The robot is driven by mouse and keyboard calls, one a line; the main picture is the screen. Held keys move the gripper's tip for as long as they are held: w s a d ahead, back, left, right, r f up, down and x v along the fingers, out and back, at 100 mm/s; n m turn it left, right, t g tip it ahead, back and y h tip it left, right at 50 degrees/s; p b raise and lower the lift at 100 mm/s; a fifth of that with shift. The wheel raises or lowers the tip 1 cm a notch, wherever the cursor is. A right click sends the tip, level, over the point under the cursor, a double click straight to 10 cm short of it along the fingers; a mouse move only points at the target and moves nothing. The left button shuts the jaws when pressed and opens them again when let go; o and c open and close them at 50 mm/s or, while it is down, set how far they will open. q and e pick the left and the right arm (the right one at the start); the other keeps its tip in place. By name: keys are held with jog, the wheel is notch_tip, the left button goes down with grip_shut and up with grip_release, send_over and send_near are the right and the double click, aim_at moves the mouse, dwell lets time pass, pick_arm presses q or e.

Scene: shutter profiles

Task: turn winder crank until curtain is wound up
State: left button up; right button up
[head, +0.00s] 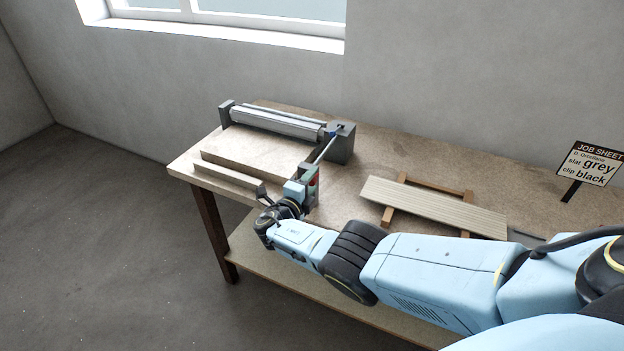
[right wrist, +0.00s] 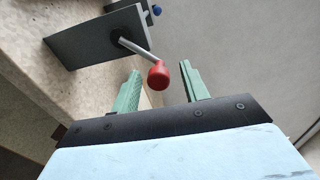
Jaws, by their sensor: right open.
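The winder stands at the back left of the bench, its pale grey roller (head: 265,122) lying between two dark grey end blocks. In the right wrist view a grey plate (right wrist: 92,40) carries a metal crank arm (right wrist: 138,48) ending in a red knob (right wrist: 158,75). My right gripper (right wrist: 161,69) is open, its green fingers on either side of the knob with gaps visible. In the head view my right gripper (head: 307,188) largely hides the crank. My left gripper is not in view.
A pale ribbed slat (head: 435,207) rests on a wooden frame (head: 400,180) at mid bench. A thick board (head: 250,155) and a long bar (head: 228,177) lie at the left. A job sheet sign (head: 596,164) stands at the right. Bench between rod and frame is clear.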

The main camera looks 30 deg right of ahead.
jog(key=p+v, duration=0.4)
jog(key=v, duration=0.8)
jog(key=shift+s+r, duration=0.1)
